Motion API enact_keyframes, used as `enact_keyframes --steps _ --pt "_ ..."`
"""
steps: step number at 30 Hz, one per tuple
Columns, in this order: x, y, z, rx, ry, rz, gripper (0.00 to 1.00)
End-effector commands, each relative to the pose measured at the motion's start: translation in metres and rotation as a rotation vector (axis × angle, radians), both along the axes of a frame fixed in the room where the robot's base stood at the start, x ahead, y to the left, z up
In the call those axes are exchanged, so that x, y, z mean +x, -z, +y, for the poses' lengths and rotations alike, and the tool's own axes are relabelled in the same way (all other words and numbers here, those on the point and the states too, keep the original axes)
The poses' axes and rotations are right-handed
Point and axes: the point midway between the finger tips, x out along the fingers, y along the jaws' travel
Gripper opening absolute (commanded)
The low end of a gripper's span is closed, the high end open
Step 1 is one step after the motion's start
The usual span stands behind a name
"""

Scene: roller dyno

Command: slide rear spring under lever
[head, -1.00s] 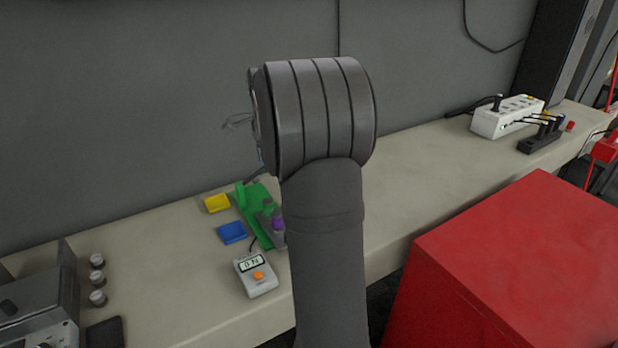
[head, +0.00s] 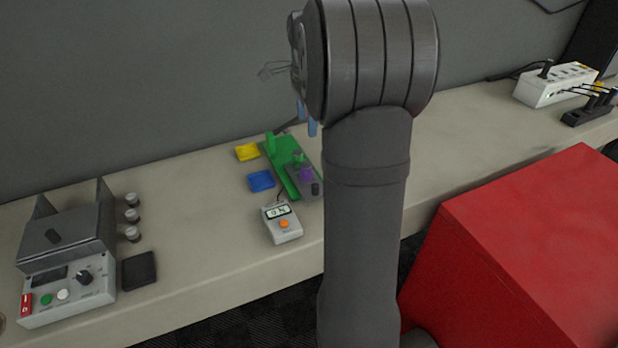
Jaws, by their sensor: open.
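A green fixture (head: 283,160) lies on the bench, with a green upright part at its far end. A grey part with a purple piece (head: 306,174) sits at its near right. I cannot make out the rear spring or tell which part is the lever. My gripper (head: 307,119) shows only as two bluish fingertips below my arm's wrist. They are a little apart, open, and appear above the fixture's far right side. My arm hides the rest of the gripper and the bench behind it.
A yellow tray (head: 247,152) and a blue tray (head: 261,181) lie left of the fixture. A handheld meter (head: 282,222) is in front. A control box (head: 66,260) stands left, a red cabinet (head: 530,240) right.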

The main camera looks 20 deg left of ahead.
Motion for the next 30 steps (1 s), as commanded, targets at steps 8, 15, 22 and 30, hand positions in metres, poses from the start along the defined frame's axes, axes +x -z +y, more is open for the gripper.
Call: enact_keyframes --steps 8,15,22,30 --pt "-0.042 -0.007 -0.038 0.001 0.316 -0.001 0.41" --pt "-0.046 0.016 -0.04 -0.003 0.347 0.003 0.41" --pt "-0.046 0.065 -0.04 -0.003 0.345 0.004 0.41" --pt "-0.046 0.123 -0.04 -0.004 0.344 0.005 0.41"
